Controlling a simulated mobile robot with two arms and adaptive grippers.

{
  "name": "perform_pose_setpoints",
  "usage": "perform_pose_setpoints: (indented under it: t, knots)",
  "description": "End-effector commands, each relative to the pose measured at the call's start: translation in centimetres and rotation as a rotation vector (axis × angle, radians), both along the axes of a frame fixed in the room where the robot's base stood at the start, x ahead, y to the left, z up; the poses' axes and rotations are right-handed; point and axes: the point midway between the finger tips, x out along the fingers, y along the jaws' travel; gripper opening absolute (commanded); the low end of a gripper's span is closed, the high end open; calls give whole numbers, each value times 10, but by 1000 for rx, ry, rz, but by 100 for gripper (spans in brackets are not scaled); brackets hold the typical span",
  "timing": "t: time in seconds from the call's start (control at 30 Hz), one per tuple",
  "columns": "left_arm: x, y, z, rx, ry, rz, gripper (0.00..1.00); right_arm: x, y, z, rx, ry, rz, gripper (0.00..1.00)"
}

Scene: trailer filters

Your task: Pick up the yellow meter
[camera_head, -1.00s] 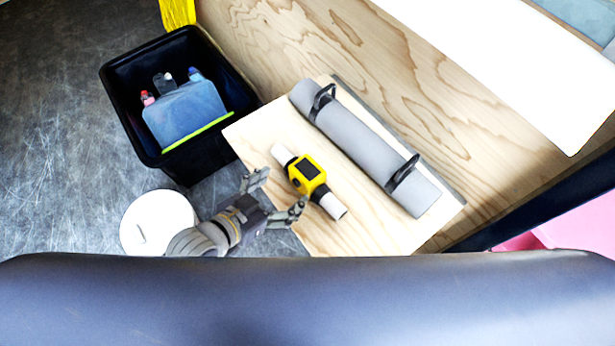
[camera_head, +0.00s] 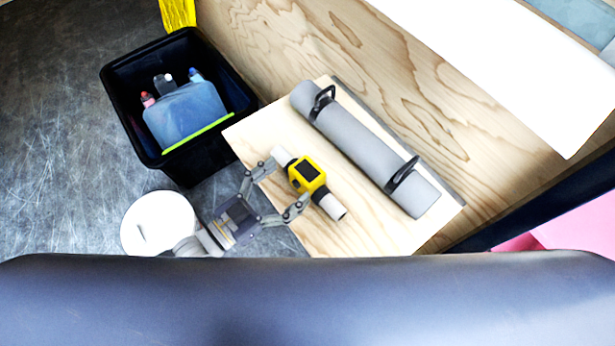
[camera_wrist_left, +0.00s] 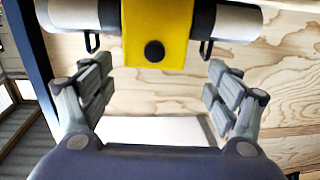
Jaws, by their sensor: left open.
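The yellow meter (camera_head: 307,174) has a dark screen and sits on a short white pipe (camera_head: 332,207) over the light wooden board (camera_head: 377,236). My left gripper (camera_head: 283,187) is open, just to the lower left of the meter, with its fingers spread toward the pipe's two ends. In the left wrist view the meter (camera_wrist_left: 155,30) is at the top centre, ahead of and between the open fingers (camera_wrist_left: 158,92). The fingers appear apart from the meter. My right gripper is not in view.
A grey cylinder (camera_head: 360,142) held by two black straps lies beyond the meter. A black bin (camera_head: 122,108) with bottles and a blue container stands at the upper left. A round white lid (camera_head: 158,220) is beside my left arm. A wooden wall rises behind.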

Motion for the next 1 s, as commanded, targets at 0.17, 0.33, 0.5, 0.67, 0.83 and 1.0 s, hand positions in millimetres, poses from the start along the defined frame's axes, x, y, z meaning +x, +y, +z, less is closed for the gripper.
perform_pose_setpoints:
  t: [0.17,0.33,0.5,0.67,0.83,1.0]
  knots:
    - [8,-11,1,-1,0,0,82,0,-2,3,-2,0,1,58]
    - [20,-34,0,-2,-1,-1,82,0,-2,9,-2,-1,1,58]
    - [33,-47,-2,0,1,0,82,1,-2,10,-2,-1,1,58]
    - [34,-50,-3,1,2,-1,82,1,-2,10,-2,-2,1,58]
    - [34,-49,-3,1,2,-1,68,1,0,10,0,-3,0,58]
    - [34,-49,-3,1,2,-1,30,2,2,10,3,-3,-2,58]
